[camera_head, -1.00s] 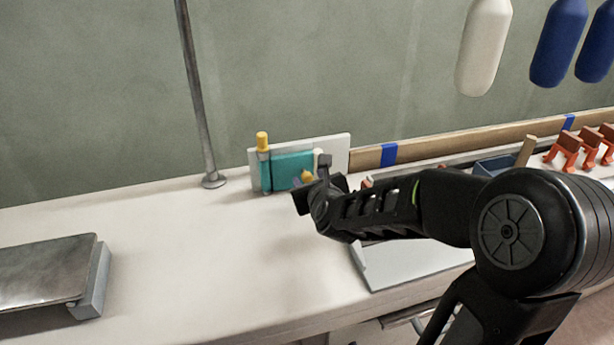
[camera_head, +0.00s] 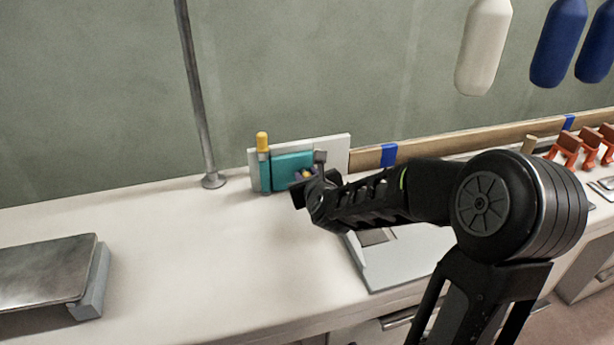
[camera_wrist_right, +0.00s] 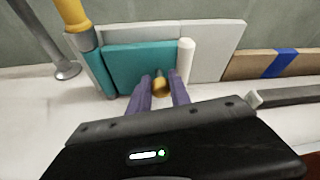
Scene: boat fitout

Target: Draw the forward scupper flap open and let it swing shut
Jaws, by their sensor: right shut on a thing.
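The scupper flap (camera_head: 290,168) is a teal panel on a pale backing plate (camera_head: 334,148) that stands on the counter by the wall. Its hinge post with a yellow cap (camera_head: 262,141) is at its left edge. The flap also shows in the right wrist view (camera_wrist_right: 130,62), its right edge close to a white post (camera_wrist_right: 186,60); I cannot tell whether it stands slightly ajar. My right gripper (camera_wrist_right: 162,92) is shut on the flap's brass-coloured knob (camera_wrist_right: 161,84), with a purple finger on either side. In the head view the gripper (camera_head: 306,177) partly hides the knob. My left gripper is not in view.
A metal pole (camera_head: 197,95) stands left of the flap. A metal-topped box (camera_head: 45,272) sits at the counter's left. A wooden rail with blue bands (camera_head: 440,147) runs right of the plate. Bottles hang above at right (camera_head: 484,45). The counter left of the flap is clear.

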